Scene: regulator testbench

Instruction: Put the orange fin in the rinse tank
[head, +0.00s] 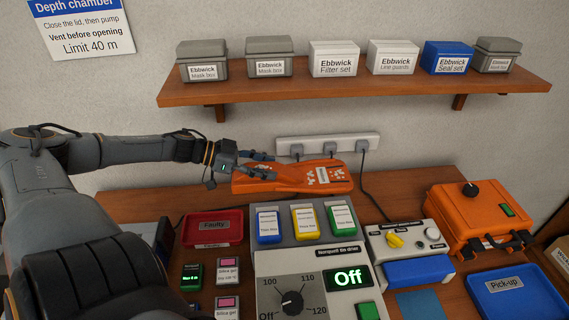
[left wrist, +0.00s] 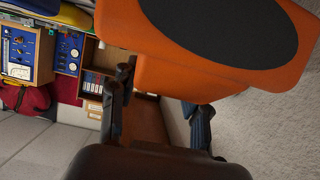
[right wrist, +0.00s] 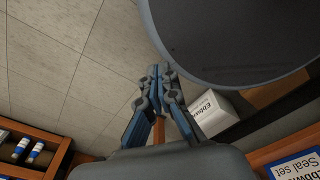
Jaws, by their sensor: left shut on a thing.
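The orange fin (head: 284,182) shows in the head view above the back of the bench, in front of the wall socket strip, with white marks and a label at its right end. My left gripper (head: 262,164) is shut on its left part. In the left wrist view the fin (left wrist: 165,72), with a dark oval on it, fills the top, and my left gripper's fingers (left wrist: 163,101) sit at its edge. My right gripper (right wrist: 161,72) shows only in the right wrist view, fingertips together, with nothing seen between them. No rinse tank can be made out.
A wall shelf (head: 350,88) with several boxes hangs above the fin. On the bench are a red Faulty tray (head: 213,242), a dial unit (head: 310,262), an orange case (head: 480,215) and a blue Pick-up tray (head: 545,298). Cables hang from the socket strip (head: 327,144).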

